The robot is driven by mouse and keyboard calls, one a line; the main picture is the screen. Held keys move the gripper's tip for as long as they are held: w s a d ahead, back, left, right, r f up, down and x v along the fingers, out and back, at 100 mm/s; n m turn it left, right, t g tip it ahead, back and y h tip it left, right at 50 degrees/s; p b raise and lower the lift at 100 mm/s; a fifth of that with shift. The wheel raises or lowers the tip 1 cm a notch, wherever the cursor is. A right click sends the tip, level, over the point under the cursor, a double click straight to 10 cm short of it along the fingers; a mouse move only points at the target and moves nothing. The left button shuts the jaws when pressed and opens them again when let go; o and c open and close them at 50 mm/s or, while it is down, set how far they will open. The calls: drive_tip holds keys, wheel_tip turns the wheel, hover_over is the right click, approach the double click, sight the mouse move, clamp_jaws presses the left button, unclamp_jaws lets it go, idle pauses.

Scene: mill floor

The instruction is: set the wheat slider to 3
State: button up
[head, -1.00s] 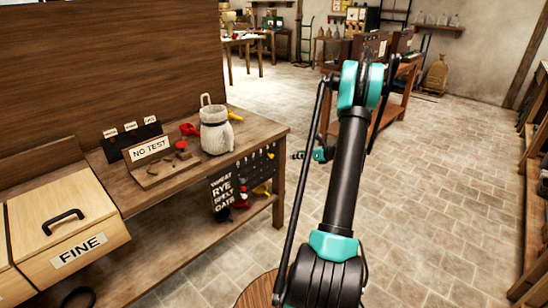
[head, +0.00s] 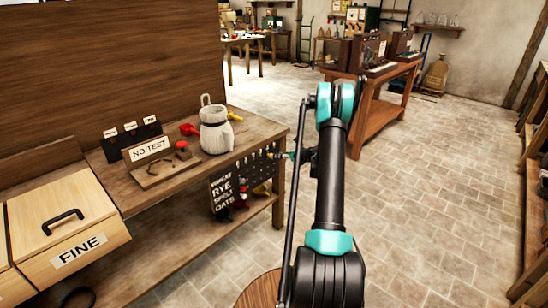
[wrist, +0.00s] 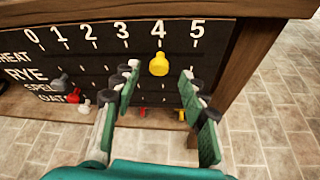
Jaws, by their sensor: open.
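The slider board (wrist: 100,62) is a dark panel on the bench's end, with numbers 0 to 5 along its top and grain names down its left side. A yellow knob (wrist: 159,64) stands under the 4, apparently on the top, wheat row. Grey (wrist: 62,80), red (wrist: 72,97) and white (wrist: 84,106) knobs sit lower, toward the low numbers. My gripper (wrist: 160,77) is open, its fingers on either side of the yellow knob in the picture; contact cannot be told.
A FINE drawer box (head: 62,215) is at left. Open stone floor (head: 430,200) lies to the right. A table (head: 375,115) stands behind.

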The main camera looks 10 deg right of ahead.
drive_tip(key=shift+x, duration=1.85)
drive_tip(key=shift+c, duration=0.5)
clamp_jaws()
